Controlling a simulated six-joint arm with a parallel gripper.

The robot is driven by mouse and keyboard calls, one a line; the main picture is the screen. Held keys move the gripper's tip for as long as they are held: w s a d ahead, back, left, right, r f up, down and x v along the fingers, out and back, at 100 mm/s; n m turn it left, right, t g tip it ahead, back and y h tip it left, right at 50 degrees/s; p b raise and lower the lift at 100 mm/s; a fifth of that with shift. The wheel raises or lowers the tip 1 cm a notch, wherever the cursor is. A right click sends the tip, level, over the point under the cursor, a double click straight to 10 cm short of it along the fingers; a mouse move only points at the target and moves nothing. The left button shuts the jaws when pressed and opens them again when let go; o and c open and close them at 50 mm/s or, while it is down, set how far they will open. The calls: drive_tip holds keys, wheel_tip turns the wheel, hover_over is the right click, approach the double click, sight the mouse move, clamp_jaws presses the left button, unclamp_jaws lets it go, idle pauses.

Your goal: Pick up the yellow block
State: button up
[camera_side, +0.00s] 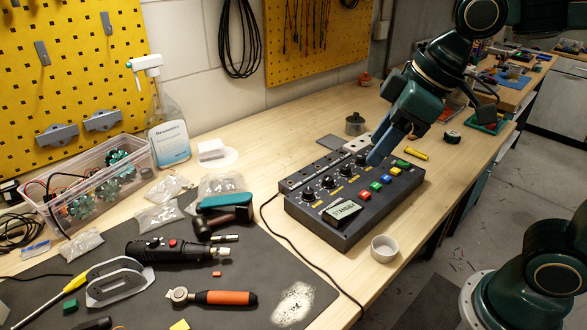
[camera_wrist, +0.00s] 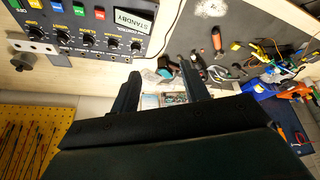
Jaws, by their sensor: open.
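A yellow block (camera_side: 180,325) lies on the dark mat at the bottom edge of the side view, partly cut off by the frame. I cannot make it out surely in the wrist view. My gripper (camera_side: 378,155) is above the back part of the control box, far to the right of the block and apart from it. In the wrist view my gripper (camera_wrist: 160,70) shows two dark fingers spread apart, with nothing held between them.
The control box (camera_side: 345,240), with knobs and coloured buttons, stands below my gripper. A white cup (camera_side: 384,248) is in front of it. The dark mat (camera_side: 250,257) carries a black power tool (camera_side: 175,250), an orange-handled tool (camera_side: 222,297) and a green block (camera_side: 70,306).

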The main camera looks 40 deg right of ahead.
drive_tip(key=w+a+f+n+g+y, duration=0.25)
drive_tip(key=w+a+n, duration=0.45)
drive_tip(key=a, duration=0.6)
drive_tip(key=n+g, duration=0.2)
drive_tip(key=n, duration=0.3)
approach(182, 327)
drive_tip(key=shift+x, duration=1.2)
drive_tip(key=shift+a+f, duration=0.15)
drive_tip(key=shift+a, duration=0.1)
drive_tip(key=shift+x, duration=2.6)
drive_tip(key=shift+d, duration=0.15)
clamp_jaws()
